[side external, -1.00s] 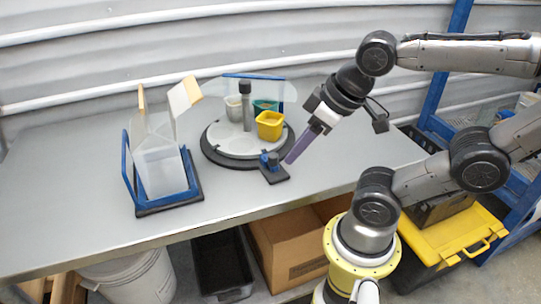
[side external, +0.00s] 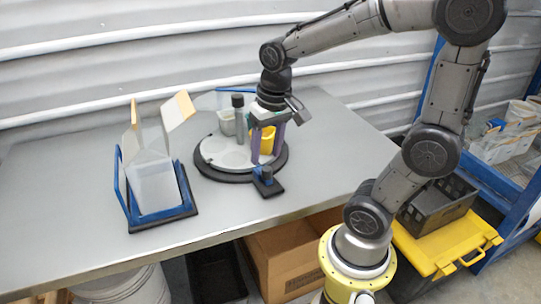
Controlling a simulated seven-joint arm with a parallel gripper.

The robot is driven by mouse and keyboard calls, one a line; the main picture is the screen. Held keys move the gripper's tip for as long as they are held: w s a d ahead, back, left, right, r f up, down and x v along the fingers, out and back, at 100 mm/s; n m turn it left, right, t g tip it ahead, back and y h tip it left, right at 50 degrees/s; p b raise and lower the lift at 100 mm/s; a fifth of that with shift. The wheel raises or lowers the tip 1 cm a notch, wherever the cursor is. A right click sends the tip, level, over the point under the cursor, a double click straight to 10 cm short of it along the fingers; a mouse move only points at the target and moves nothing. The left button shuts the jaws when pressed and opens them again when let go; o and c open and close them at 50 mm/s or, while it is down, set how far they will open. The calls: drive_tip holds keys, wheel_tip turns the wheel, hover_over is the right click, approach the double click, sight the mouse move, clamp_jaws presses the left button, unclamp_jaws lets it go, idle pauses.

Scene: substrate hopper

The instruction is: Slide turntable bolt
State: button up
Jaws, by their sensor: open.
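The turntable (side external: 215,155) is a round light disc on a black base at the middle of the bench. The bolt (side external: 265,174) is a small blue piece with a dark knob on a black plate at the turntable's front right edge. My gripper (side external: 267,158) points down over the turntable's right side, its two purple fingers apart and empty. The fingertips are close above and behind the bolt; I cannot tell whether they touch anything. A yellow cup (side external: 268,141) shows between the fingers, partly hidden by them.
A grey post (side external: 238,113) and a pale cup (side external: 226,123) stand on the turntable. A clear hopper (side external: 156,182) in a blue frame with raised flaps stands to the left. The bench (side external: 70,210) is clear at left and front.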

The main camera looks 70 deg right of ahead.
sight(267, 168)
drive_tip(key=shift+m+g, duration=0.6)
drive_tip(key=shift+g, duration=0.2)
drive_tip(key=shift+w+d+f, duration=0.35)
drive_tip(key=shift+d+f, duration=0.3)
drive_tip(key=shift+d, duration=0.1)
drive_tip(key=shift+w+d+f, duration=0.3)
drive_tip(key=shift+d+f, duration=0.35)
drive_tip(key=shift+d, duration=0.05)
drive_tip(key=shift+w+d+f, duration=0.35)
drive_tip(key=shift+d+f, duration=0.3)
drive_tip(key=shift+d, duration=0.1)
drive_tip(key=shift+f, duration=2.4)
drive_tip(key=c, duration=0.9)
